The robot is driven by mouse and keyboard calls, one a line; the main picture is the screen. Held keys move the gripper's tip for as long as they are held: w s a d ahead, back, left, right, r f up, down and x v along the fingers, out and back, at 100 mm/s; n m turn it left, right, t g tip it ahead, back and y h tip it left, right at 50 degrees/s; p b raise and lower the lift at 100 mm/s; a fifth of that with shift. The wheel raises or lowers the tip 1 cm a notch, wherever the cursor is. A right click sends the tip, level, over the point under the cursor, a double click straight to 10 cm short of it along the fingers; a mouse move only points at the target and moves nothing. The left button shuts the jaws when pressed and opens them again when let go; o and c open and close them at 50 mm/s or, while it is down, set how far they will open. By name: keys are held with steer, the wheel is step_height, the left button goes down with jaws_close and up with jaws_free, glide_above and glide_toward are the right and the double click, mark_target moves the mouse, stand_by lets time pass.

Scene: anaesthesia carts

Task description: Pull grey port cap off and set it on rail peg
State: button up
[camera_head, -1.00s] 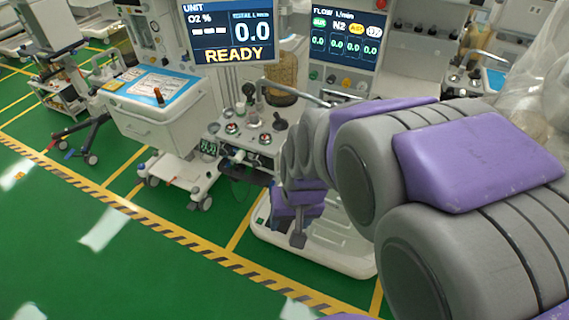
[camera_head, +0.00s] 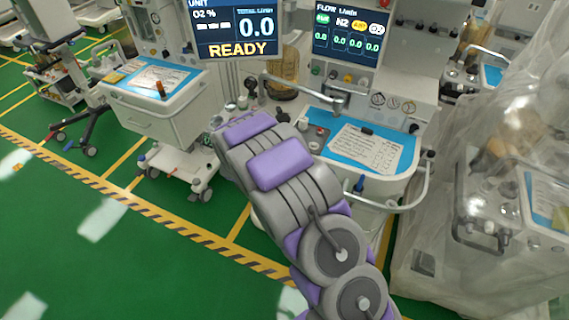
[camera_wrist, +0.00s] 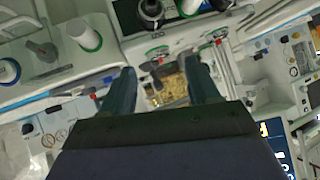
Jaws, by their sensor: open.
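My gripper (camera_wrist: 160,78) shows in the wrist view with its two dark fingers spread and nothing held between them. In the head view its fingers are hidden behind my arm. Beyond the fingers is a pale machine panel with a small red part and green-ringed fittings (camera_wrist: 157,52). A grey knob-like part (camera_wrist: 43,50) stands on a pale surface at upper left in the wrist view; I cannot tell whether it is the port cap. I cannot make out the rail peg in either view.
A cart with a blue-topped work surface (camera_head: 400,150) and a curved rail (camera_head: 385,207) stands right of my arm. A plastic-draped machine (camera_head: 520,200) is farther right. Another cart (camera_head: 150,115) stands at left. Green floor (camera_head: 60,230) at lower left is clear.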

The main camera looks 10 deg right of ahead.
steer(key=s+d+f+t+h+p, duration=0.1)
steer(key=s+d+f+t+h, duration=0.1)
steer(key=f, duration=0.4)
steer(key=s+d+f+m+t+h+p, duration=0.1)
steer(key=s+d+f+t+h, duration=0.1)
steer(key=f+h, duration=0.4)
steer(key=shift+s+d+m, duration=0.3)
steer(key=shift+s+d, duration=0.55)
steer(key=shift+d, duration=0.05)
steer(key=b+x, duration=0.4)
steer(key=x, duration=0.3)
steer(key=shift+w+d, duration=0.1)
steer(key=shift+w, duration=0.1)
steer(key=shift+w+d, duration=0.3)
steer(key=shift+w, duration=0.35)
steer(key=shift+d+p, duration=0.1)
steer(key=shift+p, duration=0.25)
